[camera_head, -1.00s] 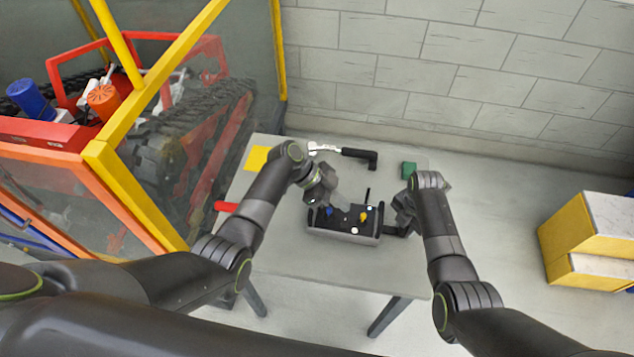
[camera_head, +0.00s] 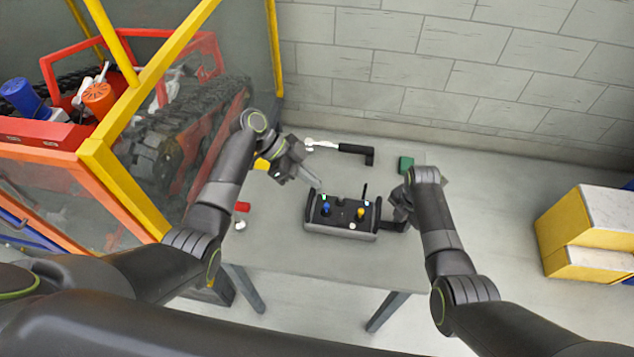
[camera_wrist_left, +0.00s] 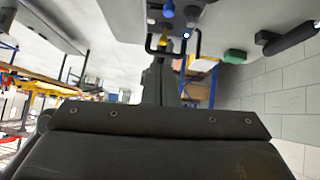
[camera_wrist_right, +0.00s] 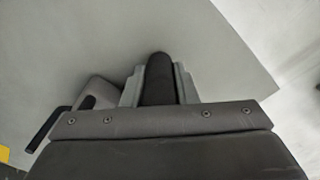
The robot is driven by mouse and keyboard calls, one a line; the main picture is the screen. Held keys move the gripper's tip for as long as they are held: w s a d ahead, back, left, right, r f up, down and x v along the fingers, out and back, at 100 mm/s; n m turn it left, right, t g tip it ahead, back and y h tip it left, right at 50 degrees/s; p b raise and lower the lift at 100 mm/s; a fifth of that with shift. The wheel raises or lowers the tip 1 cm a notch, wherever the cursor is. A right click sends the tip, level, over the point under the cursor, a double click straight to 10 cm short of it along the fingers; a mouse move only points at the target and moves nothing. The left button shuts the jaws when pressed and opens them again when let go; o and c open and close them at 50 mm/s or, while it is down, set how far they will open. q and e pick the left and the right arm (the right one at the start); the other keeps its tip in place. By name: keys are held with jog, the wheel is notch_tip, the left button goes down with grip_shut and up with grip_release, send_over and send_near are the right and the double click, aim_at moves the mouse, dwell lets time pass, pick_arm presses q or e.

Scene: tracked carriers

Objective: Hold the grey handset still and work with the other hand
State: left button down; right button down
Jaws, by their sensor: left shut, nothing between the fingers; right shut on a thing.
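The grey handset (camera_head: 340,233) sits on the table with a black top face. It carries a blue stick (camera_head: 326,208), a yellow stick (camera_head: 360,213) and a dark aerial. A small green spot shows at its back left corner. My right gripper (camera_head: 394,223) is shut on the dark handle bar at the handset's right side; the right wrist view shows the bar (camera_wrist_right: 158,82) between the fingers. My left gripper (camera_head: 317,185) is shut and empty, just behind the handset's left back corner, apart from the sticks. The left wrist view shows part of the handset upside down.
A black-handled tool (camera_head: 355,150) and a green block (camera_head: 405,163) lie at the back of the grey table (camera_head: 290,255). A red piece (camera_head: 243,207) lies at its left edge. A yellow-framed enclosure (camera_head: 120,180) stands left; yellow boxes (camera_head: 568,232) stand on the floor right.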

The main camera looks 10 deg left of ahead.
pick_arm(q)
jog(key=shift+s, duration=0.45)
send_over(342, 218)
jog(key=a, duration=0.2)
jog(key=f, duration=0.6)
jog(key=shift+d+f, duration=0.2)
jog(key=shift+f, duration=0.15)
jog(key=shift+s+f, duration=0.2)
jog(key=shift+f, duration=1.9)
